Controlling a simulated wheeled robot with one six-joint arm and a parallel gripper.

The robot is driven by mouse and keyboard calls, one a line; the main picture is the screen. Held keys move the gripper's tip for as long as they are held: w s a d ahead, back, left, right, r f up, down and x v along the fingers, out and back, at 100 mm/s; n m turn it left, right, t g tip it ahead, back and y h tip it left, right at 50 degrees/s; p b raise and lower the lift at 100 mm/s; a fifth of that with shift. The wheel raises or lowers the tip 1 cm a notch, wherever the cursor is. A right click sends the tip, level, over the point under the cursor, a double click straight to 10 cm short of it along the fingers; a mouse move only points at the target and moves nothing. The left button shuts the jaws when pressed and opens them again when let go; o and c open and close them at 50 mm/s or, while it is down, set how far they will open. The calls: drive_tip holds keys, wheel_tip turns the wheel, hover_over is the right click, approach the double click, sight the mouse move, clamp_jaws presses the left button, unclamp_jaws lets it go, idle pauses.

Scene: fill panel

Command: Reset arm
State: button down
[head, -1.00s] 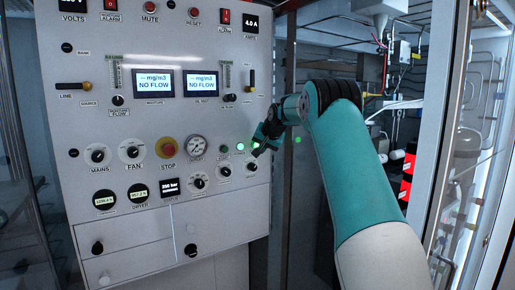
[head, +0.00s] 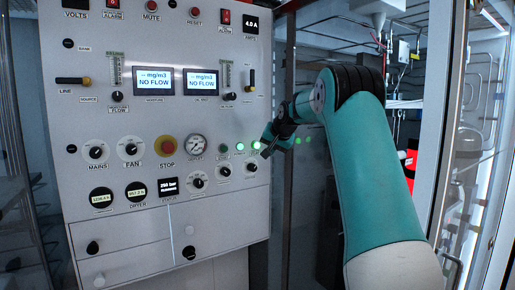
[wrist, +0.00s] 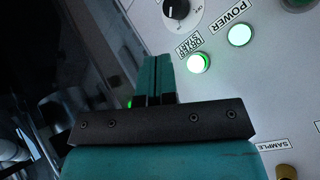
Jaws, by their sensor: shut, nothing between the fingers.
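My gripper (head: 266,146) is at the right edge of the white control panel (head: 120,215) in the head view, beside the lit green buttons. I cannot tell the exact gap between the fingertips and the panel. My teal arm reaches in from the lower right.
A lit POWER light (wrist: 240,35) and a black dial (wrist: 176,9) are near the fingers. A metal door frame (head: 450,120) stands right of my arm.

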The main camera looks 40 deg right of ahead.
idle(0.5)
drive_tip(key=s+a+f+n+g+y+b, duration=0.1)
drive_tip(key=s+a+f+n+y, duration=0.15)
drive_tip(key=a, duration=0.75)
drive_tip(key=s+a+f+n+g+y+b, duration=0.1)
drive_tip(key=a+f+n, duration=0.15)
drive_tip(key=a, duration=0.85)
drive_tip(key=s+a+f+n+y+b, duration=0.1)
drive_tip(key=s+a+n+b, duration=0.15)
drive_tip(key=a, duration=0.75)
drive_tip(key=s+a+f+n+g+y+b, duration=0.1)
drive_tip(key=s+a+f+n+g, duration=0.15)
drive_tip(key=s+a, duration=0.4)
drive_tip(key=s+a+f+n+g+y, duration=0.1)
drive_tip(key=s+a+f+n, duration=0.25)
drive_tip(key=s+a, duration=0.3)
drive_tip(key=s+a+f+n+g, duration=0.1)
drive_tip(key=s+a+f+n, duration=0.1)
drive_tip(key=s, duration=0.5)
drive_tip(key=s+a+f+n+g+b, duration=0.1)
drive_tip(key=s+a+f+n+g, duration=0.1)
drive_tip(key=s, duration=0.6)
drive_tip(key=shift+s+a+f+n+b, duration=0.15)
drive_tip(key=shift+a+f+n+b, duration=0.25)
drive_tip(key=shift+a+f, duration=0.65)
drive_tip(key=shift+a+r+y, duration=0.1)
drive_tip(key=shift+r+y, duration=0.05)
drive_tip(key=shift+y, duration=0.1)
